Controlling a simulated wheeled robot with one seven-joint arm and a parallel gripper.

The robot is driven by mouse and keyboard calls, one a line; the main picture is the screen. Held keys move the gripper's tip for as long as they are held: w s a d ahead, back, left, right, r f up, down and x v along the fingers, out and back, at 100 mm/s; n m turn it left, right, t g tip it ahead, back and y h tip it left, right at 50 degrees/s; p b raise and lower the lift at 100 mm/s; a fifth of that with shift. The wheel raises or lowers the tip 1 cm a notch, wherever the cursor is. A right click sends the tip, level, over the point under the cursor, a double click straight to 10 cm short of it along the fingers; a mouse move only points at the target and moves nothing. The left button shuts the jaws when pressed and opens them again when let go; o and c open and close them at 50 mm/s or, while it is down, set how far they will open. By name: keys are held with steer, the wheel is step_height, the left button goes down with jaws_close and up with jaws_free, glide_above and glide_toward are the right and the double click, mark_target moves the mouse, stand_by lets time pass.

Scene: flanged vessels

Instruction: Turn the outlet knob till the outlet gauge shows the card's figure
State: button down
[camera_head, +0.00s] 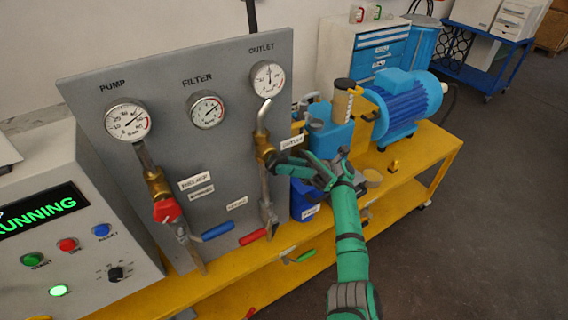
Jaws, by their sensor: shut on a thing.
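The outlet gauge (268,79) is a round white dial under the word OUTLET at the panel's upper right. Its needle points about straight up; the figures are too small to read. Below it, brass fittings (264,146) sit on the outlet pipe. My gripper (279,162), on my green arm, reaches in from the lower right and is shut at these fittings, on the outlet knob. The fingers hide most of the knob. A small white label (291,142) is just right of the fittings. I cannot make out a card with a figure.
The grey panel (235,150) also bears the pump gauge (128,121), filter gauge (206,110), a red knob (166,210), a blue lever (218,231) and a red lever (252,237). A blue motor (405,100) stands right on the yellow bench (425,150). A control box (75,255) is left.

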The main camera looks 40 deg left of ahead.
steer(key=shift+d+r+g, duration=0.1)
steer(key=shift+g, duration=0.2)
steer(key=shift+w, duration=0.1)
steer(key=c, duration=1.9)
jaws_free()
